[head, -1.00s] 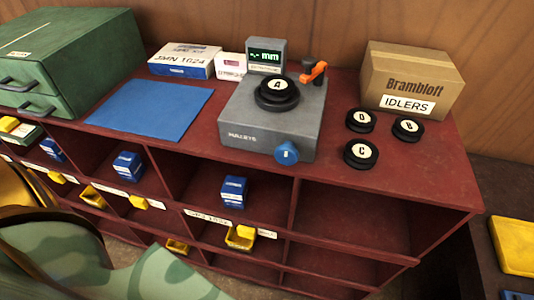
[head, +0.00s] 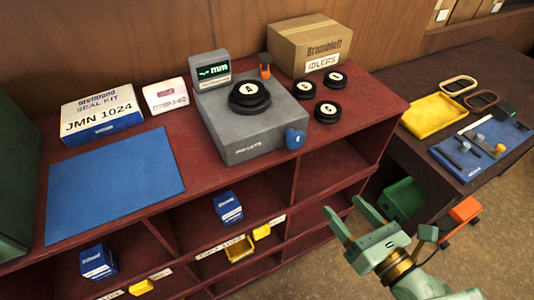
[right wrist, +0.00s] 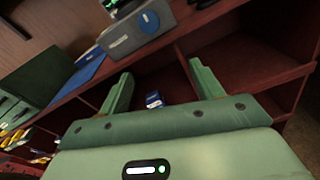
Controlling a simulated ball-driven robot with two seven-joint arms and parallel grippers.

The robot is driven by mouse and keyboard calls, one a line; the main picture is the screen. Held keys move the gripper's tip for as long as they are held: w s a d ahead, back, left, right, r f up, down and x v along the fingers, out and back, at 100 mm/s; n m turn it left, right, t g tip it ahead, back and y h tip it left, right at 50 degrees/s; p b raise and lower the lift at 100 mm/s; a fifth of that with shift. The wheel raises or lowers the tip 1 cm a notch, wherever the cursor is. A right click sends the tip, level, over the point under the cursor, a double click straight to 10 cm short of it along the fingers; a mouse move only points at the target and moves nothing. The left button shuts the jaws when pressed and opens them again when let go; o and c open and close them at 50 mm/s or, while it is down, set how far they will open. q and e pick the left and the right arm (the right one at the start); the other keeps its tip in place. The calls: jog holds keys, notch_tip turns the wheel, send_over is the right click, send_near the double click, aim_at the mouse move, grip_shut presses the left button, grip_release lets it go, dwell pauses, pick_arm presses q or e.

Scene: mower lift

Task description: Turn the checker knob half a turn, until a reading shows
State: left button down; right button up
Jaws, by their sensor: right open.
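The grey checker (head: 248,137) stands on the red shelf unit, with black pulley A (head: 249,97) on top. Its blue knob (head: 295,139) is on the front right corner; the knob also shows in the right wrist view (right wrist: 149,21). The small green display (head: 213,72) is lit, but its characters are too small to read surely. My right gripper (head: 342,207) is open and empty, in front of the shelf, below and right of the knob and apart from it. In the right wrist view its two fingers (right wrist: 162,82) are spread. My left gripper is not in view.
Several loose pulleys (head: 328,112) and the IDLERS box (head: 311,45) are right of the checker. A blue mat (head: 115,185) and a SEAL KIT box (head: 102,112) are left. An orange-topped lever (head: 265,70) stands behind. A dark bench (head: 410,150) with a yellow tray is at right.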

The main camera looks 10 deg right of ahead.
notch_tip(320, 180, up, 2)
jog(key=a+r+n, duration=0.1)
jog(key=n, duration=0.1)
jog(key=n+t+p, duration=0.1)
jog(key=p, duration=0.3)
send_near(297, 143)
jog(key=p+x, duration=0.1)
jog(key=x, duration=0.6)
jog(key=shift+w+r, duration=0.1)
jog(key=shift+w, duration=0.15)
jog(key=shift+w+a, duration=0.2)
jog(key=shift+w, duration=0.2)
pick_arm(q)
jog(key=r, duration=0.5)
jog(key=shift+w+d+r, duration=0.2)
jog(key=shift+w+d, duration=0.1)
pick_arm(e)
jog(key=shift+c, duration=0.3)
jog(key=c, duration=0.9)
